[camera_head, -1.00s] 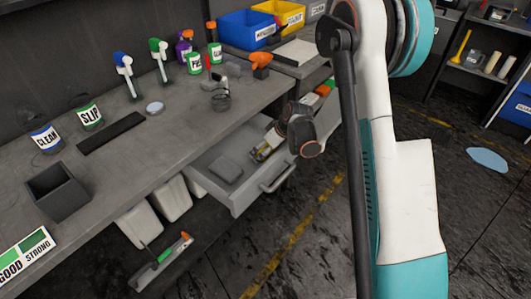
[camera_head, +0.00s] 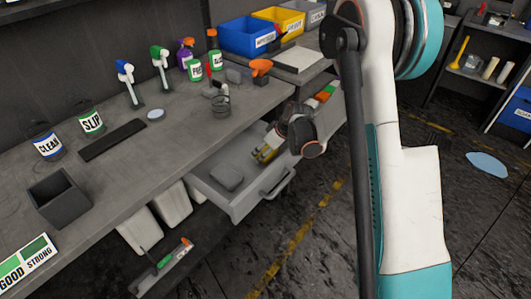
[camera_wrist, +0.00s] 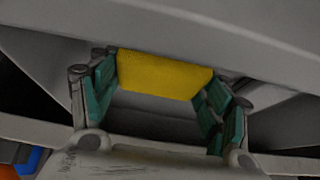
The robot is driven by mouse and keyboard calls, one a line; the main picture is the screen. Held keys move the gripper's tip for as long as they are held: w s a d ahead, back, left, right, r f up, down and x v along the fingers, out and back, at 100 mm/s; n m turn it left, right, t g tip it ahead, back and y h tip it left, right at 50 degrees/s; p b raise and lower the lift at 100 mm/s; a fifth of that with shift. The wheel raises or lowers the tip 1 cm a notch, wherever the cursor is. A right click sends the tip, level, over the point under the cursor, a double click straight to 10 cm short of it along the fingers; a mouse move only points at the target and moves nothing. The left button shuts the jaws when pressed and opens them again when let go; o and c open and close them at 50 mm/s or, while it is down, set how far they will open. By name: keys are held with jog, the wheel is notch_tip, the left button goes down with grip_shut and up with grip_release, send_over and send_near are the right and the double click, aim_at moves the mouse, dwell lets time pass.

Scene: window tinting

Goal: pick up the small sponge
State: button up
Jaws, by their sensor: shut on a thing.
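The small sponge (camera_wrist: 165,74) is a yellow block in the wrist view, held between the two green-padded fingers of my gripper (camera_wrist: 160,92). My gripper is shut on it, with one finger against each end. In the head view my gripper (camera_head: 266,152) is low inside the open drawer (camera_head: 236,202), towards its back right. A bit of yellow shows at the fingertips there; the rest of the sponge is hidden. I cannot tell whether the sponge still touches the drawer floor.
A grey block (camera_head: 227,177) lies in the drawer, left of my gripper. The workbench top (camera_head: 180,142) overhangs the drawer's back, and the drawer handle (camera_head: 279,184) is in front. Cups, spray bottles and a dark box (camera_head: 58,198) stand on the bench.

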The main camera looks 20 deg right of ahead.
aim_at(265, 149)
notch_tip(265, 149, up, 18)
jog(key=p, duration=0.5)
jog(key=shift+f, duration=0.25)
jog(key=shift+c, duration=0.9)
